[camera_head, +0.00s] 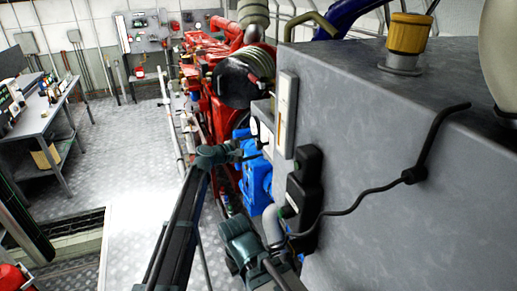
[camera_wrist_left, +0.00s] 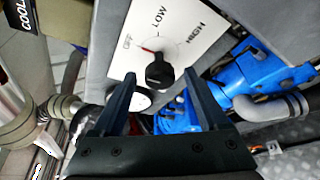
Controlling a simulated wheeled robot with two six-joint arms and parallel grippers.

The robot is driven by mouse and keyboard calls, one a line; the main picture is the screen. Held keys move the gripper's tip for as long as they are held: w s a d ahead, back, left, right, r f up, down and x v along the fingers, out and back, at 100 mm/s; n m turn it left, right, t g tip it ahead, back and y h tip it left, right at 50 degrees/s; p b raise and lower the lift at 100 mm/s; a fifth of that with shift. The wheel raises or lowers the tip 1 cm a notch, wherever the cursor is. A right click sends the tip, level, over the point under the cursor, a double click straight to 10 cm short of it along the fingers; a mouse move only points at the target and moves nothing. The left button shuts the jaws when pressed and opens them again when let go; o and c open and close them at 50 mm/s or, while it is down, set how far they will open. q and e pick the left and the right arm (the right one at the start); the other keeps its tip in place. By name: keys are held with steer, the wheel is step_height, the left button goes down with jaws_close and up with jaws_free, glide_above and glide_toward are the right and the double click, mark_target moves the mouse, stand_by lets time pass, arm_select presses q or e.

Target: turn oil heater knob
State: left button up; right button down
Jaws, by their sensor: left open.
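The black knob (camera_wrist_left: 158,72) sits on a white plate (camera_wrist_left: 185,28) marked OFF, LOW and HIGH in the left wrist view. A red mark shows at the knob's upper left, on the OFF side. My left gripper (camera_wrist_left: 160,84) is open, with one dark finger on each side of the knob in the picture. Contact and the remaining depth to the knob cannot be told. In the head view my left gripper (camera_head: 248,154) is beside the grey tank's left side, and the knob cannot be made out there.
The grey tank (camera_head: 385,130) fills the right, with a black box (camera_head: 303,187) and cable on its side. Blue machinery (camera_head: 257,185) and a red engine (camera_head: 205,75) stand close by. Free floor (camera_head: 125,150) and a workbench (camera_head: 45,105) are at left.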

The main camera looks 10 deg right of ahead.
arm_select(q)
steer(key=shift+x, duration=1)
jaws_close()
